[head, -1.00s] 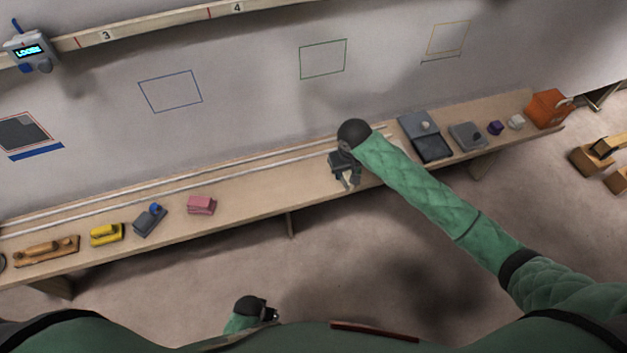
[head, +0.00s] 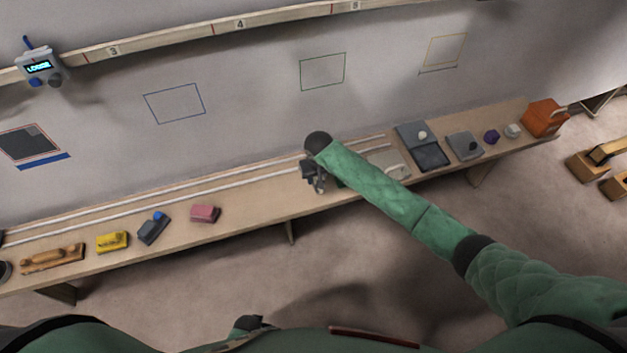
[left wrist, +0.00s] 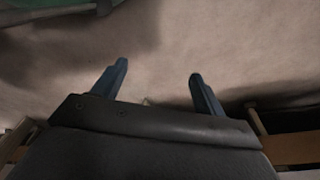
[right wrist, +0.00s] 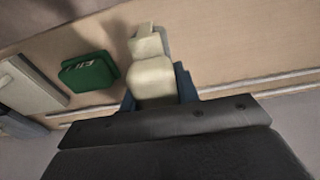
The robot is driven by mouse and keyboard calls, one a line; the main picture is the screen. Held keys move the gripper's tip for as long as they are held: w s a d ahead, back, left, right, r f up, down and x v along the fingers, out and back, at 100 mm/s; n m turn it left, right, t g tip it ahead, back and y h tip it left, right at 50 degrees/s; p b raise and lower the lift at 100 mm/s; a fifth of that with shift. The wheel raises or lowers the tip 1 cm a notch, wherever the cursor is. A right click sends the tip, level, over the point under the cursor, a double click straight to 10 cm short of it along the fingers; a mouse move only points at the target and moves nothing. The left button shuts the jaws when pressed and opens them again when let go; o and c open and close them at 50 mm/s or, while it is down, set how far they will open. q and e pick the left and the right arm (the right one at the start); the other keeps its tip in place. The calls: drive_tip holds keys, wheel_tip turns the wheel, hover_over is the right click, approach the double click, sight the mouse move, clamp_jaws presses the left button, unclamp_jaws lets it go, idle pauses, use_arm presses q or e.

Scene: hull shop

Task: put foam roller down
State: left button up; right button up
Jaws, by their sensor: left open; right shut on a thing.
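The foam roller, a cream rounded piece (right wrist: 153,75), is between the fingers of my right gripper (right wrist: 160,88) in the right wrist view. The bench top shows behind it; I cannot tell whether the roller touches the bench. In the head view my right gripper (head: 315,182) is over the middle of the bench (head: 262,198), and the roller cannot be made out there. My left gripper (left wrist: 158,80) is open and empty over the floor, away from the bench. Only a bit of it shows at the bottom of the head view (head: 248,322).
A green block (right wrist: 88,73) lies close left of the roller in the right wrist view. Pink (head: 205,214), grey-blue (head: 153,229) and yellow (head: 112,242) blocks stand along the left bench. Grey trays (head: 432,157) and an orange box (head: 545,119) are right. Bench between pink block and gripper is clear.

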sight(314, 183)
drive_tip(key=shift+w+a+f, duration=0.35)
drive_tip(key=shift+a, duration=0.15)
drive_tip(key=shift+f, duration=0.2)
wheel_tip(314, 183, down, 3)
drive_tip(key=shift+r+p, duration=0.1)
drive_tip(key=shift+p, duration=1.15)
drive_tip(key=shift+f, duration=0.2)
use_arm(q)
wheel_tip(314, 183, down, 5)
drive_tip(key=s+a, duration=0.2)
drive_tip(key=shift+s+a+f, duration=0.15)
drive_tip(key=shift+s+a, duration=0.05)
drive_tip(key=shift+s, duration=0.2)
drive_tip(key=shift+w, duration=0.1)
use_arm(e)
drive_tip(key=shift+f, duration=0.35)
drive_tip(key=o, duration=0.9)
use_arm(q)
drive_tip(key=shift+w, duration=0.1)
drive_tip(key=shift+d, duration=0.1)
